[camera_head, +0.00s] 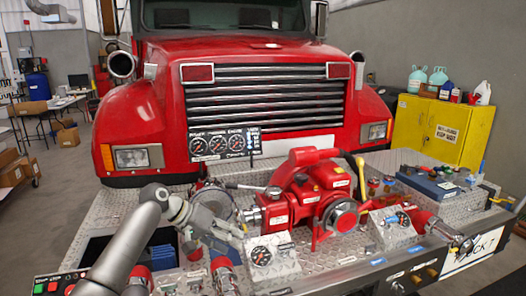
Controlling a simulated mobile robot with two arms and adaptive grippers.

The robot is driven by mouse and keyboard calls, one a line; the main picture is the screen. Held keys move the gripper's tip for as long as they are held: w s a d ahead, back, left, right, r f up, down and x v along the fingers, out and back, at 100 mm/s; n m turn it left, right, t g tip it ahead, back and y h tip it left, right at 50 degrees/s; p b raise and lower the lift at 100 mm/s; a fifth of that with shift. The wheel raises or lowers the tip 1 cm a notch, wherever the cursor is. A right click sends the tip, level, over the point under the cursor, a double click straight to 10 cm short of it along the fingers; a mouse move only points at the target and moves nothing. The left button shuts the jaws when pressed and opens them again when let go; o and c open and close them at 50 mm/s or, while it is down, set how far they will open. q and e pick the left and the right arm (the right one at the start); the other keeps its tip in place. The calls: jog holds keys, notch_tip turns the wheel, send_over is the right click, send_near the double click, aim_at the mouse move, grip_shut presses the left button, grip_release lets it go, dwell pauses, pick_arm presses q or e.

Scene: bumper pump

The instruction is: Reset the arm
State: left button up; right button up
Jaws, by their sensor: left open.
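The red bumper pump (315,195) sits on the diamond-plate bumper deck (345,252) in front of the truck. My left arm (135,240) rises from the lower left and bends over at the wrist. My left gripper (236,232) points right and down, left of the pump and behind the gauge box (272,257). It is open, with nothing seen in it. Its fingers are small and hard to make out against the deck. My right gripper is not in view.
A gauge panel (225,143) stands before the grille of the red truck (260,95). A second gauge box (392,228) and several valves are on the right. A yellow cabinet (435,130) stands behind at right. A button panel (58,284) is at the lower left.

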pick_arm(q)
jog(key=s+a+f+n+y+b, duration=0.1)
jog(key=s+a+f, duration=0.1)
jog(key=f, duration=1.1)
jog(key=s+a+f+n+y+b, duration=0.2)
jog(key=s+a+f, duration=0.1)
jog(key=f, duration=1)
jog(key=s+a+f+n+y+b, duration=0.1)
jog(key=s+a+f, duration=0.1)
jog(key=f, duration=1.1)
jog(key=s+a+f+y+b, duration=0.2)
jog(key=s+a+f+y, duration=0.15)
jog(key=s+f, duration=1.45)
jog(key=s+a+f+m+b, duration=0.1)
jog(key=s+f, duration=0.4)
jog(key=s, duration=0.6)
jog(key=s+a+f+m+g+b, duration=0.1)
jog(key=s+f, duration=0.5)
jog(key=s, duration=0.6)
jog(key=s+a+f+m+g+y+b, duration=0.1)
jog(key=s+f, duration=0.4)
jog(key=s, duration=0.7)
jog(key=shift+s+a+f+b, duration=0.15)
jog(key=shift+a+f+b, duration=0.15)
jog(key=shift+a, duration=0.05)
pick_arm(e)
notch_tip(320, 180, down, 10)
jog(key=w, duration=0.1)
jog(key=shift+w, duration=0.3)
